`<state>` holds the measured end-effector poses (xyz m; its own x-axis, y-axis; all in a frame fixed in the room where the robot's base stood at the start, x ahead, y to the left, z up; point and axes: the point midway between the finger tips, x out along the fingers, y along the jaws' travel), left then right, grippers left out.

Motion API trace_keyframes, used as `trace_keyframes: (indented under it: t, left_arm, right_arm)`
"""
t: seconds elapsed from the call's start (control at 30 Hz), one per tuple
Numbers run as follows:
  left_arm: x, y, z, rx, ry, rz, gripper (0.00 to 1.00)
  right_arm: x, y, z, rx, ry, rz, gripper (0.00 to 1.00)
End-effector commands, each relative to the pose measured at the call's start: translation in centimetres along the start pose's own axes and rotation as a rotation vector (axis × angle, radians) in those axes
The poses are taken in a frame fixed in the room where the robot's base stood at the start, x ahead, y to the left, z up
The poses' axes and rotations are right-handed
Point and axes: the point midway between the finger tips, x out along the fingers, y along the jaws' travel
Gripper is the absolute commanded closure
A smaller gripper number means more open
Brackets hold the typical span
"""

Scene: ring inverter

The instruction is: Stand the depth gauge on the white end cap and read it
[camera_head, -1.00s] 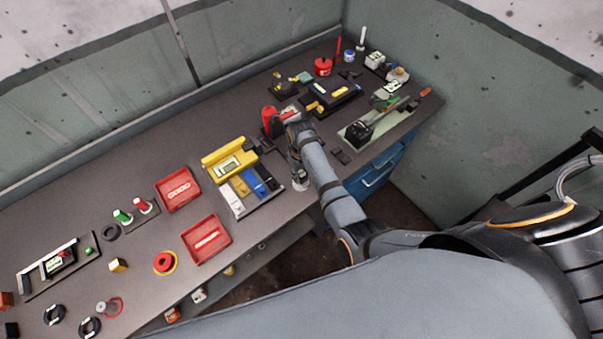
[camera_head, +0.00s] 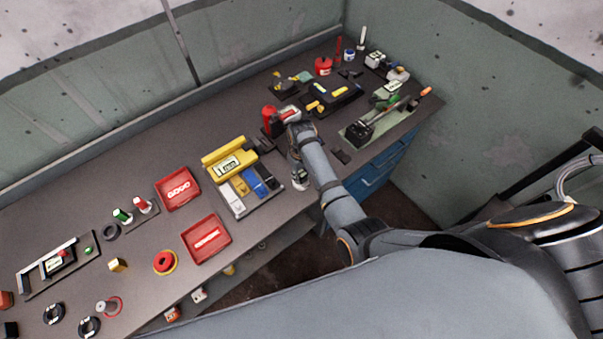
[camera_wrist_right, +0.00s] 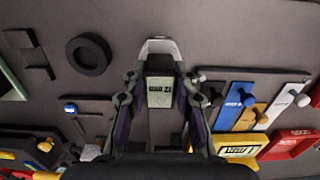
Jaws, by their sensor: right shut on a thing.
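My right gripper (camera_wrist_right: 160,95) is shut on a grey depth gauge (camera_wrist_right: 160,92) with a small pale display and a white end. In the head view the right arm's forearm partly hides the held gauge (camera_head: 299,178), which hangs near the table's front edge. To its left, a row holds white, yellow, blue and black blocks. The white block (camera_head: 227,193) at the row's left end may be the white end cap; I cannot be sure. It also shows in the wrist view (camera_wrist_right: 285,103), right of the gripper. My left gripper is not in view.
A yellow device (camera_head: 229,162) with a display stands behind the block row. Red trays (camera_head: 206,240) lie to its left. A red cylinder (camera_head: 268,116) stands behind my right arm. A black ring (camera_wrist_right: 88,55) lies left of the gripper in the wrist view.

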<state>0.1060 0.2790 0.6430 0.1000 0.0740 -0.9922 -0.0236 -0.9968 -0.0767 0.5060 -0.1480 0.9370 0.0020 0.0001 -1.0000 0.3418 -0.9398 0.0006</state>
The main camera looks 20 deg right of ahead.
Motion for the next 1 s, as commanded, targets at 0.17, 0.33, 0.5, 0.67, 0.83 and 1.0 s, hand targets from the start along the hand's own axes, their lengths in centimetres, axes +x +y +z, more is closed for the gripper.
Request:
trace_keyframes:
  t: [0.17,0.33,0.5,0.67,0.83,1.0]
  left_arm:
    - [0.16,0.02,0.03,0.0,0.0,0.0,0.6]
    - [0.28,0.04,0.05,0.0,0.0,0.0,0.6]
    - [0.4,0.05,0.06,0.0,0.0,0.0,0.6]
    - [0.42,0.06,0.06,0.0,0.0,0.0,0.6]
    - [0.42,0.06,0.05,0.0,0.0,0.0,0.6]
    - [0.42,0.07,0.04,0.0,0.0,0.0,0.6]
  right_arm:
    - [0.27,0.03,-0.04,0.0,0.001,0.0,1.0]
    - [0.52,0.03,-0.05,0.0,0.001,0.001,1.0]
    - [0.77,0.03,-0.04,0.0,0.001,0.001,1.0]
    - [0.87,0.03,-0.04,0.0,0.001,0.0,1.0]
    - [0.88,0.03,-0.03,0.0,0.001,0.0,1.0]
    - [0.88,0.03,-0.02,0.0,0.001,0.0,1.0]
